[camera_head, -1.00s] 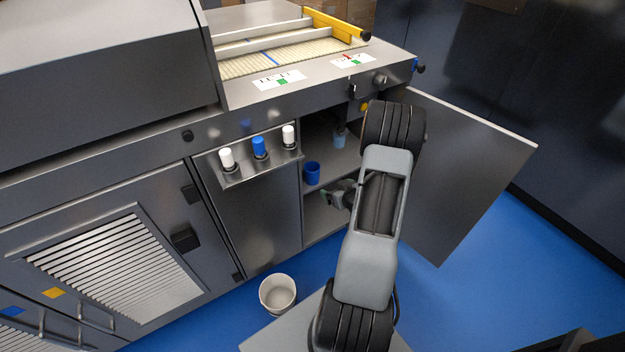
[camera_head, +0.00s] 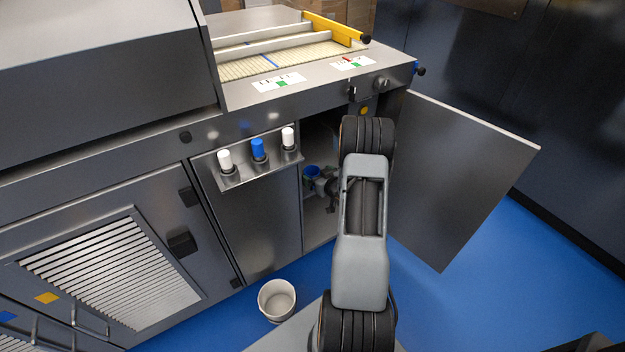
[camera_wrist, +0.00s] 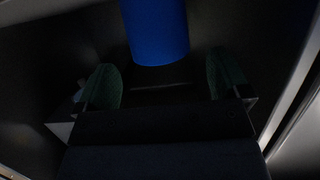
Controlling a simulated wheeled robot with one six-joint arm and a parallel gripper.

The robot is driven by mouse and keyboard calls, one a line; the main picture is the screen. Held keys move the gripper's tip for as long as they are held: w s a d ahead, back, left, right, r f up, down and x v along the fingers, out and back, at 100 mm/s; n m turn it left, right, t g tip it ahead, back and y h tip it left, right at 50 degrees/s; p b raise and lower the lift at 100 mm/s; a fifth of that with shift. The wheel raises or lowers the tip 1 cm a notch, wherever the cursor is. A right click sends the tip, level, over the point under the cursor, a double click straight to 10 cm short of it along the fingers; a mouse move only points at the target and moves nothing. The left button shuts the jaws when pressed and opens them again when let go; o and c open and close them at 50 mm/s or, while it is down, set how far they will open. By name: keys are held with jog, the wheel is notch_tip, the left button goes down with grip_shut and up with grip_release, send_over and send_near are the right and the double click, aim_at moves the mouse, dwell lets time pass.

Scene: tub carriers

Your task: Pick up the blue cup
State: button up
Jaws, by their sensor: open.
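The blue cup (camera_head: 311,172) stands on a shelf inside the open cabinet, near the left side of the opening. In the wrist view the blue cup (camera_wrist: 156,30) is at the top centre, cut off by the upper edge. My gripper (camera_wrist: 165,82) is open, with one green-lined finger on each side, and the cup is just beyond and between the fingertips. I cannot tell whether the fingers touch it. In the head view my gripper (camera_head: 325,184) is beside the cup, partly hidden by my own arm.
The cabinet door (camera_head: 455,180) stands open to the right of my arm. A holder (camera_head: 258,165) with two white cylinders and a blue one sits left of the opening. A white bucket (camera_head: 277,300) is on the blue floor. The cabinet interior is dark and tight.

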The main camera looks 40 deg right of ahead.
aim_at(308, 168)
jog(key=shift+b+x, duration=0.45)
jog(key=shift+x, duration=1.85)
jog(key=c, duration=1)
jog(key=shift+r, duration=0.15)
